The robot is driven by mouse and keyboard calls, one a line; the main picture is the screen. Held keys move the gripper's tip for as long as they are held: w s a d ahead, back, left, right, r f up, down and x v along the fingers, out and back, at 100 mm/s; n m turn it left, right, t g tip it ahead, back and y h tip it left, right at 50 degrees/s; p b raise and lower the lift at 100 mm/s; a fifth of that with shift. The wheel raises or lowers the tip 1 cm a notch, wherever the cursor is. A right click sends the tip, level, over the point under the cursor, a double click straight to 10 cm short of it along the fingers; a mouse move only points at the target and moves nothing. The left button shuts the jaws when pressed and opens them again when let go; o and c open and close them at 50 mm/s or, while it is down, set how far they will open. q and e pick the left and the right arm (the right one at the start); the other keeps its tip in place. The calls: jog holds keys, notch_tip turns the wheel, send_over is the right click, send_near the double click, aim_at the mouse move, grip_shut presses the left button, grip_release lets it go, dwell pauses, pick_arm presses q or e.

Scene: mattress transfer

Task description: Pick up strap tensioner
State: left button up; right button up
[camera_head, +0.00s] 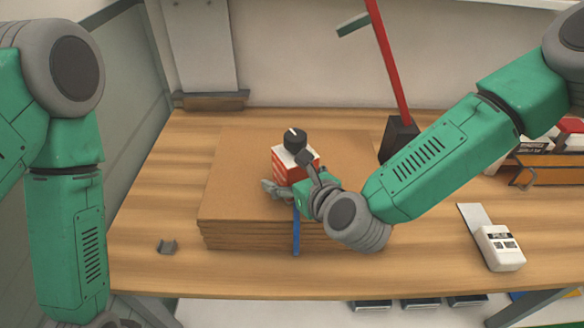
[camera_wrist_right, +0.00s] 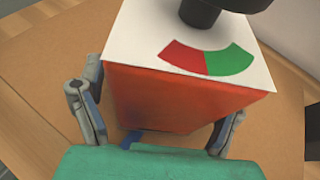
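A red box with a white top and a black knob (camera_head: 281,166), which I take to be the strap tensioner, stands upright on a stack of brown cardboard sheets (camera_head: 235,180). In the right wrist view the box (camera_wrist_right: 160,100) fills the middle, with a red and green gauge on its top. My right gripper (camera_head: 288,176) is low at the box, with its fingers spread on either side of it. In the wrist view the gripper (camera_wrist_right: 163,100) looks open around the box; firm contact cannot be made out. My left arm hangs at the left, its gripper out of frame.
A blue strap (camera_head: 296,232) hangs over the stack's front edge. A white device (camera_head: 499,248) lies at right. A red-handled tool (camera_head: 390,65) stands behind my right arm. The table's left front is mostly clear.

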aim_at(298, 138)
jog(key=shift+d+f, duration=0.1)
jog(key=shift+d, duration=0.3)
jog(key=shift+c, duration=1.1)
jog(key=c, duration=1.3)
jog(key=shift+c, duration=1.2)
pick_arm(q)
jog(key=shift+d, duration=0.25)
pick_arm(e)
jog(key=shift+w+a, duration=0.1)
jog(key=shift+a, duration=0.15)
jog(key=shift+a+r, duration=0.1)
jog(key=shift+r, duration=0.45)
jog(key=r, duration=0.8)
jog(key=shift+d+r, duration=0.15)
jog(key=shift+d, duration=0.15)
jog(key=shift+a+r, duration=0.15)
jog(key=shift+r, duration=0.3)
